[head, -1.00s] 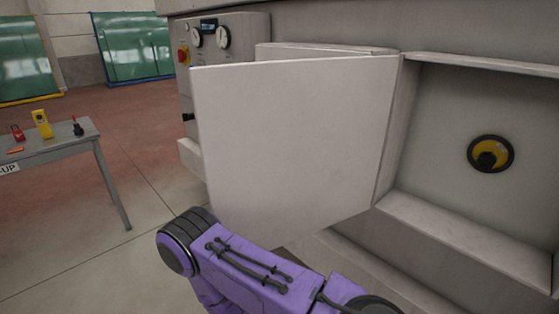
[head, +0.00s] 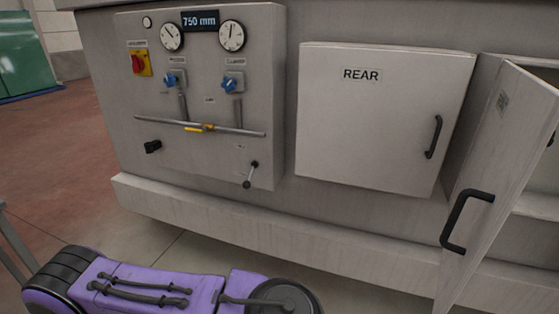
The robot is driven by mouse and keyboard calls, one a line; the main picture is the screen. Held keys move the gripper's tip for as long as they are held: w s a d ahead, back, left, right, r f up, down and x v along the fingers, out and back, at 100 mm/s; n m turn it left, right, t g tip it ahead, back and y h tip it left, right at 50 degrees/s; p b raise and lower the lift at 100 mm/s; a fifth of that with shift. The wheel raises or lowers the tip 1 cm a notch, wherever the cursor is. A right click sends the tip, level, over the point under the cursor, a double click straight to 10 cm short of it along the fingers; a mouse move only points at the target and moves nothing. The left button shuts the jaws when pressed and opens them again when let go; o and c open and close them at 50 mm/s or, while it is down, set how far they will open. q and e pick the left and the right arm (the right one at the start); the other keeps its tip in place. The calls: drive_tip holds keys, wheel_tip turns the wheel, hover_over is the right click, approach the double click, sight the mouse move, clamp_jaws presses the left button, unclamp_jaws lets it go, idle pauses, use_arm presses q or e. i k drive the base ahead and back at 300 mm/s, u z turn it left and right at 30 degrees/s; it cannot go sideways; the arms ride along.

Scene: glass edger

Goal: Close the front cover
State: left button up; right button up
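An open cover door (head: 505,160) stands swung out at the right edge of the head view, with a black bar handle (head: 466,220) on the face turned towards me. A purple arm link of mine crosses the bottom left, well apart from both covers. Neither gripper shows in the view.
A control panel (head: 215,95) with two gauges, a "750 mm" display, a red switch (head: 139,63), blue knobs and a lever (head: 251,174) is left of the covers. A ledge (head: 230,218) runs along the machine's foot. Open floor (head: 60,165) lies at the left.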

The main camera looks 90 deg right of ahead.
sight(521, 118)
drive_tip(key=i, duration=0.75)
drive_tip(key=z, duration=4.5)
drive_tip(key=i, duration=1)
